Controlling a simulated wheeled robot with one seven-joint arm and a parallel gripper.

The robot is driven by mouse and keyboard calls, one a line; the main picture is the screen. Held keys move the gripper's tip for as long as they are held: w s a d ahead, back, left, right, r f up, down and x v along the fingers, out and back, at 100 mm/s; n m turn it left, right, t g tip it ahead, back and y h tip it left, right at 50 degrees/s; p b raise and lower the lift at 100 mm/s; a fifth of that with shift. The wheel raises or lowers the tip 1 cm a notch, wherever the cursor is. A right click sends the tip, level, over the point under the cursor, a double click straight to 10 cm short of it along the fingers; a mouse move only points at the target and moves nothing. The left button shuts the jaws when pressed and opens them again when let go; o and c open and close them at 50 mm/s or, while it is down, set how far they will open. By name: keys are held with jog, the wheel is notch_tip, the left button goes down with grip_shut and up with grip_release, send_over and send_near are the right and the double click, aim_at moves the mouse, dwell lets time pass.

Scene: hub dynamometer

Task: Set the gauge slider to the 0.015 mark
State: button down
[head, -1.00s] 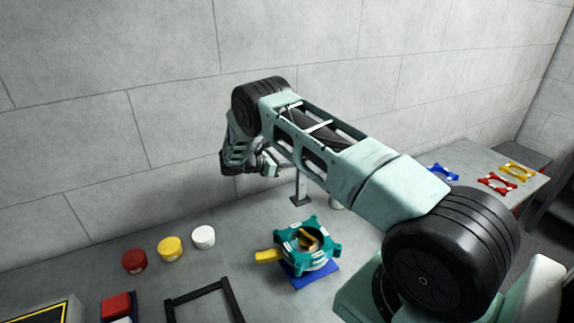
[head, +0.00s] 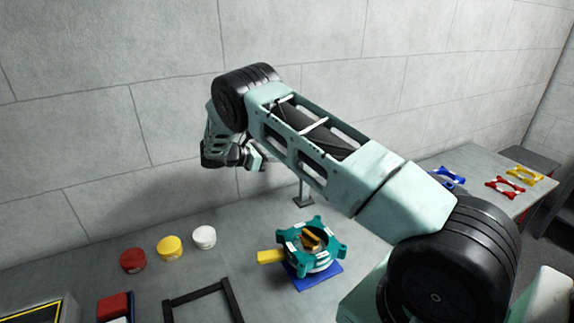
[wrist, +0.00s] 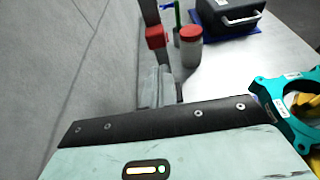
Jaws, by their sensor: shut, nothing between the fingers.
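My gripper (head: 258,160) is raised above the back of the table near the wall, at the end of my bent arm. In the wrist view its fingers (wrist: 160,88) are together and hold nothing. Beyond them a red block (wrist: 156,38) sits on a dark upright post (wrist: 149,10); this may be the gauge slider, but I cannot read any marks. The gripper is apart from it. In the head view my arm hides most of a thin stand (head: 303,190), and no slider can be made out there.
A teal hub ring (head: 312,247) with a yellow handle stands on a blue base (head: 312,275). Red, yellow and white pots (head: 204,237) stand left. A red-lidded jar (wrist: 190,48) and dark case (wrist: 228,14) show beyond my fingers. A black frame (head: 205,297) lies in front.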

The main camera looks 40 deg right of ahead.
jog(key=b+v, duration=0.3)
jog(key=v, duration=0.8)
jog(key=s+a+r+m+t+y, duration=0.1)
jog(key=s+a+r+t+y, duration=0.1)
jog(key=s+a+y, duration=0.7)
jog(key=s+a+r+m+y, duration=0.2)
jog(key=s+a, duration=0.7)
jog(key=s, duration=0.2)
jog(key=s+a+r+m+y, duration=0.2)
jog(key=s+a, duration=0.7)
jog(key=s, duration=0.3)
jog(key=s+m+t+y, duration=0.1)
jog(key=s+m, duration=0.1)
jog(key=s, duration=0.8)
jog(key=shift+s+a+f+t+b, duration=0.15)
jog(key=shift+s+a+t+b, duration=0.15)
jog(key=shift+s+a, duration=0.1)
